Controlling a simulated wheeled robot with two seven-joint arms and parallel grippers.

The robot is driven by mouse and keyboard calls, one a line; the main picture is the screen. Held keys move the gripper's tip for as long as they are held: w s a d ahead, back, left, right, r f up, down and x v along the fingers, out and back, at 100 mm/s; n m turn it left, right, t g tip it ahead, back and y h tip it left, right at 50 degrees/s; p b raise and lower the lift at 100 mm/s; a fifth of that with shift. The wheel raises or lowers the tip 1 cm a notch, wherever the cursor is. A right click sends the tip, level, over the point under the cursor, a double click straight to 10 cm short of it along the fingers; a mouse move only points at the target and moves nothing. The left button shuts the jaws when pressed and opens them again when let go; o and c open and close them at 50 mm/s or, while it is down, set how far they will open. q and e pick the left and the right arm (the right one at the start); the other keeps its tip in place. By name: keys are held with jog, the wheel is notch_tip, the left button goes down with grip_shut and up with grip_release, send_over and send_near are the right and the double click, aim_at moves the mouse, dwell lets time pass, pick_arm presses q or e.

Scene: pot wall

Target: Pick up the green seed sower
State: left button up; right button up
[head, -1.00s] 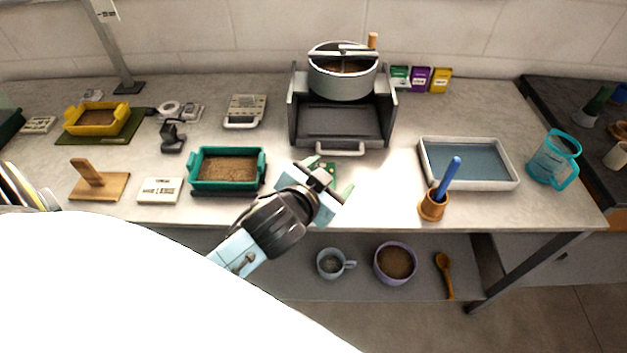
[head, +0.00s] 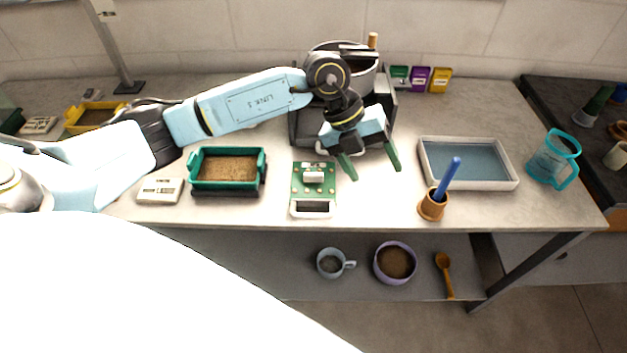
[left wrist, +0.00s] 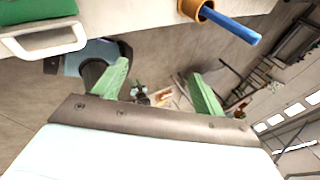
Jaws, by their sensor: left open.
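The green seed sower (head: 326,178) lies flat on the table near its front edge, a green plate with a white block on top and a white loop handle toward the front. In the left wrist view, part of the sower (left wrist: 35,12) and its white handle show at the top left. My left gripper (head: 374,173) is open and empty, with green fingers pointing down, above the table to the right of the sower and apart from it. Its open fingers also show in the left wrist view (left wrist: 160,76). My right gripper is not in view.
A teal soil tray (head: 264,170) stands left of the sower. A terracotta pot (head: 432,208) with a blue stick and a white-rimmed tray (head: 518,184) stand to the right. A machine with a metal pot (head: 376,80) is behind my gripper. Bare table lies between sower and terracotta pot.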

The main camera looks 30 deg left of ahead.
pick_arm(q)
jog(key=w+a+n+y, duration=0.2)
jog(key=a+y, duration=0.4)
jog(key=a, duration=0.8)
send_over(314, 173)
jog(key=shift+g, duration=0.3)
notch_tip(314, 173, down, 6)
jog(key=shift+d+r, duration=0.1)
jog(key=shift+s+f, duration=0.1)
jog(key=shift+f, duration=3.15)
jog(key=shift+r, duration=0.1)
jog(key=c, duration=1.1)
